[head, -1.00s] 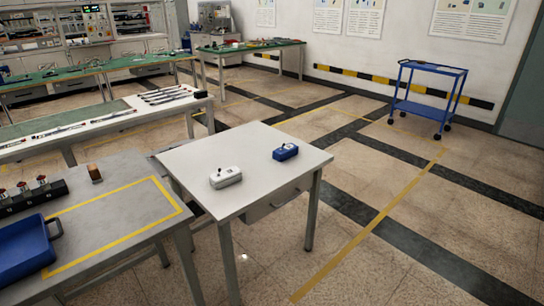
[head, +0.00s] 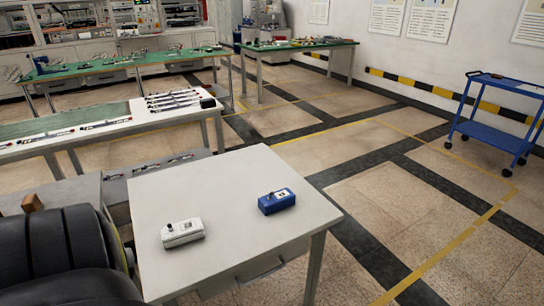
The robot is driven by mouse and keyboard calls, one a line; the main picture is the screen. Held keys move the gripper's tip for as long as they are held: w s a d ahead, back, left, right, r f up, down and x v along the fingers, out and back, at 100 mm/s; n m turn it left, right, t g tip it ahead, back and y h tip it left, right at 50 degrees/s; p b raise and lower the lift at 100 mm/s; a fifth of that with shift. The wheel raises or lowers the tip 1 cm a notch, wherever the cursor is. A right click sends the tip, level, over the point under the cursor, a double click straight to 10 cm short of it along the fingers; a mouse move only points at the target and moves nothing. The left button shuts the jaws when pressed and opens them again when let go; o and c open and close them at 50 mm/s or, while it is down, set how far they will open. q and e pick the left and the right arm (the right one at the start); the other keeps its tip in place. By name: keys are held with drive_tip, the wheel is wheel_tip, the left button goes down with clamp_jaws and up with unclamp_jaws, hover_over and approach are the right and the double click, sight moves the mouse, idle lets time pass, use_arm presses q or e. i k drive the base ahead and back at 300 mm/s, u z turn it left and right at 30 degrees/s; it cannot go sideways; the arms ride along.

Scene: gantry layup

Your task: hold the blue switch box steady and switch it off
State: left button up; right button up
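The blue switch box (head: 277,202) lies on the right part of a light grey table (head: 225,228). It has a pale plate with a small dark lever on top; I cannot tell which way the lever is set. A white switch box (head: 183,233) with a dark lever sits on the same table, to the left and nearer me. A black part of my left arm fills the lower left corner. Neither gripper shows in the head view. Nothing touches either box.
A grey bench with a wooden block (head: 33,202) stands at the left, partly hidden by my arm. Behind it is a long table with rods (head: 172,100). A blue cart (head: 493,125) stands at the right. The floor right of the grey table is clear.

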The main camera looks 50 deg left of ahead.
sight(283, 198)
drive_tip(key=u, duration=0.7)
drive_tip(key=i, duration=1.05)
drive_tip(key=u, duration=1.05)
